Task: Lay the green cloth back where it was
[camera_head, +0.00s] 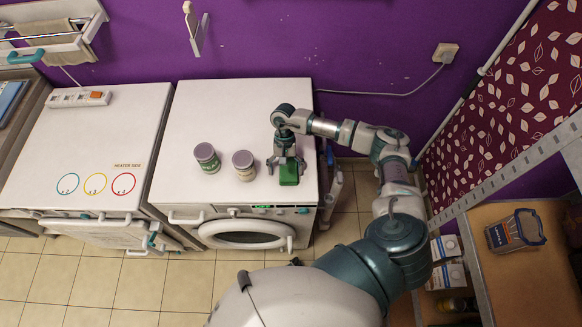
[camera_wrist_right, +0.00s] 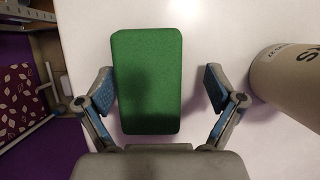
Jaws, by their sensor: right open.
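The green cloth (camera_head: 289,174) lies flat on the white top of the washing machine (camera_head: 240,110), near its front right edge. It looks like a thick folded block and fills the middle of the right wrist view (camera_wrist_right: 147,80). My right gripper (camera_head: 286,160) is right over the cloth, pointing down. In the right wrist view its fingers (camera_wrist_right: 160,90) stand apart, one on each side of the cloth, with gaps showing. Whether the fingertips reach the top surface I cannot tell. My left gripper is not in view.
Two lidded jars stand left of the cloth: a green-labelled one (camera_head: 207,158) and a beige one (camera_head: 244,165), the nearer, also at the right edge of the wrist view (camera_wrist_right: 288,82). A power strip (camera_head: 79,97) lies on the left machine. The back of the washer top is clear.

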